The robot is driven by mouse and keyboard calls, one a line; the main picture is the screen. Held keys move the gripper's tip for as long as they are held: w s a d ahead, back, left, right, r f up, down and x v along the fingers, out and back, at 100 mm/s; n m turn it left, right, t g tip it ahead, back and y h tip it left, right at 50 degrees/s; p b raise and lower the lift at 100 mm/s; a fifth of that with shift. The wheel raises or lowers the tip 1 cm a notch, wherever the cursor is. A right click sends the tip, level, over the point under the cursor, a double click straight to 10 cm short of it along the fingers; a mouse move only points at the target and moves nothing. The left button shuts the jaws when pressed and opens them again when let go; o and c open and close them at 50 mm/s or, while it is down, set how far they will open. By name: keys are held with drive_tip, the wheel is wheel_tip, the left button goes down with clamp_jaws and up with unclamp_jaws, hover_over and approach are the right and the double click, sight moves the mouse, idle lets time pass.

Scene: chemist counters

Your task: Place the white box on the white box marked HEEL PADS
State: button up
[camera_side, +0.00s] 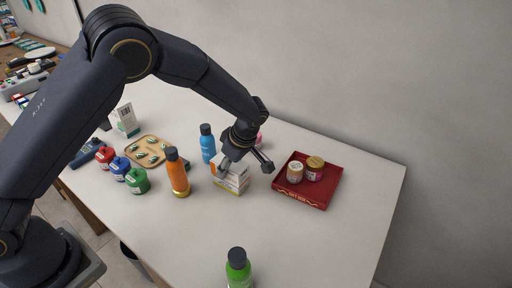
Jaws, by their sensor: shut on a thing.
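My gripper (244,169) points down over the middle of the counter, its fingers on either side of a white box (231,171) with small orange markings. It is shut on this box. A second white box (236,187) with an orange band shows directly below it. The two look to be in contact or very close, but I cannot tell whether the upper one rests on the lower. The print is too small to read, so I cannot make out HEEL PADS. My fingers hide part of the upper box.
A blue bottle (207,143) and an orange bottle (177,172) stand close on the left. A red tray (318,197) with two jars is on the right. Another white box (125,120) stands at the back left. A green bottle (238,270) is at the front. The counter's right end is clear.

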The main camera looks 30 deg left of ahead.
drive_tip(key=shift+f, duration=0.2)
drive_tip(key=o, duration=1.2)
drive_tip(key=shift+c, duration=0.2)
drive_tip(key=shift+r, duration=0.1)
